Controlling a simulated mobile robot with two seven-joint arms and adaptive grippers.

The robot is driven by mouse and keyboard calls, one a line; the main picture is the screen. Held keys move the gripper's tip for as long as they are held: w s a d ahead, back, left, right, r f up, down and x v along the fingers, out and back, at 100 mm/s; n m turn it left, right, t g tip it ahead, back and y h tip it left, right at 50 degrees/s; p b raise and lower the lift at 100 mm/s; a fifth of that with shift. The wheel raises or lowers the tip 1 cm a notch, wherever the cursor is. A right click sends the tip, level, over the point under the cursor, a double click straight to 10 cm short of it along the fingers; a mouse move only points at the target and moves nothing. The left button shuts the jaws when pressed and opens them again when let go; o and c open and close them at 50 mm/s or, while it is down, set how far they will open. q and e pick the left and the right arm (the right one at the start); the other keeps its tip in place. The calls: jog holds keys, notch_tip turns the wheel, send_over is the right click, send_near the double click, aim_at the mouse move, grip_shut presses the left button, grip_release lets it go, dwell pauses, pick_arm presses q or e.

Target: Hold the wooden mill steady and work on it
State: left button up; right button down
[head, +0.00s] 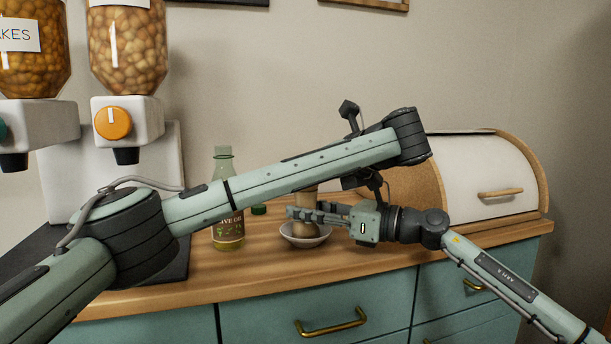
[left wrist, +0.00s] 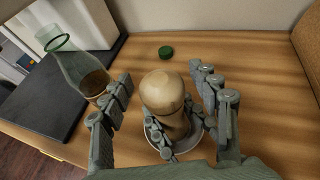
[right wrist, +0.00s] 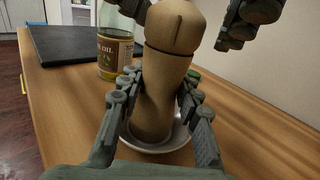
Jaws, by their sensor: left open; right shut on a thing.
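The wooden mill stands upright in a small white dish (head: 291,238) on the counter; in the head view most of it is hidden behind my grippers and left arm. My right gripper (head: 305,213) is shut on the mill's lower body (right wrist: 151,105), coming in from the right. My left gripper (left wrist: 165,105) is above the mill, pointing down, its fingers spread on either side of the round mill head (left wrist: 162,91) with gaps beside it. The left fingers also show at the top of the right wrist view (right wrist: 190,15). In the head view the left gripper is mostly hidden behind its arm.
An open olive oil bottle (head: 228,228) stands left of the mill, and a green cap (left wrist: 166,52) lies behind it. A bread box (head: 487,180) is at the right. Food dispensers (head: 128,120) stand on a dark board at the left. The counter's front strip is clear.

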pick_arm(q)
jog(key=shift+d, duration=0.1)
jog(key=shift+s+d+r, duration=0.2)
jog(key=shift+s+r, duration=0.05)
jog(key=v, duration=1.1)
jog(key=shift+s+f, duration=0.1)
